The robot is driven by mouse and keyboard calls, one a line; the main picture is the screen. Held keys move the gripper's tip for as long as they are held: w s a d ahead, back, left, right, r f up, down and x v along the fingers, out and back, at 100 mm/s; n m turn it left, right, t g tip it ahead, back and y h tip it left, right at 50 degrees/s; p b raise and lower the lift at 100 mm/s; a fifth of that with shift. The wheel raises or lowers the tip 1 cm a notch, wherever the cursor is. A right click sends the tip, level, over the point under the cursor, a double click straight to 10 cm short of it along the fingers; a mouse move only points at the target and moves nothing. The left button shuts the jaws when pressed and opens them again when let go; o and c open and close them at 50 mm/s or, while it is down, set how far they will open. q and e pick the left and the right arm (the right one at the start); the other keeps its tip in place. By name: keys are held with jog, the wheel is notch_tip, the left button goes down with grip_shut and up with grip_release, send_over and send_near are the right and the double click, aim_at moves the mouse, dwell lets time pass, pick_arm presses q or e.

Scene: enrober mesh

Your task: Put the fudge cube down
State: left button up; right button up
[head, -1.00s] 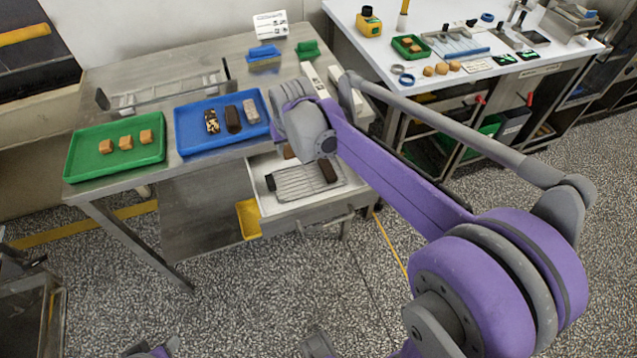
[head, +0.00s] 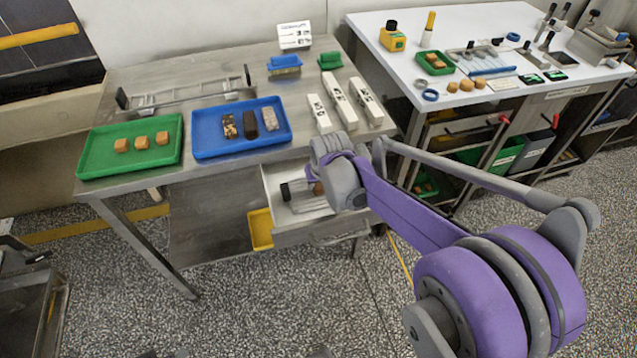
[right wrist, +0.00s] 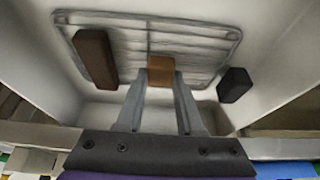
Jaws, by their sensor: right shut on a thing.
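My right gripper (right wrist: 161,84) is shut on a brown fudge cube (right wrist: 161,69) in the right wrist view. The cube is over the wire mesh (right wrist: 200,45) in the open drawer; I cannot tell whether it touches the mesh. A longer dark brown bar (right wrist: 95,56) lies on the mesh to the left. A black block (right wrist: 234,85) is at the right by the mesh edge. In the head view my right arm reaches into the drawer (head: 268,185) and hides much of the mesh. My left gripper is not in view.
On the steel table above the drawer stand a green tray (head: 95,160) with three fudge cubes, a blue tray (head: 210,150) with three bars, and white boxes (head: 340,102). The drawer walls enclose the gripper closely. A white table (head: 390,25) stands at the right.

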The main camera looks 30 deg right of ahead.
jog(key=shift+f, duration=0.2)
jog(key=o, duration=1)
jog(key=shift+r, duration=0.2)
jog(key=shift+s+r, duration=0.1)
jog(key=shift+r, duration=0.2)
jog(key=p+v, duration=0.2)
jog(key=v, duration=0.9)
jog(key=s+a+f+n, duration=0.1)
jog(key=s+a+f, duration=0.1)
jog(key=s, duration=0.4)
jog(key=s+a+f, duration=0.3)
jog(key=s+a, duration=0.1)
jog(key=s, duration=0.2)
jog(key=s+a+f+n+y, duration=0.1)
jog(key=s+a+f, duration=0.2)
jog(key=s, duration=0.4)
jog(key=shift+a+f+n+t, duration=0.2)
jog(key=shift+a+n+t, duration=0.1)
jog(key=shift+t, duration=0.1)
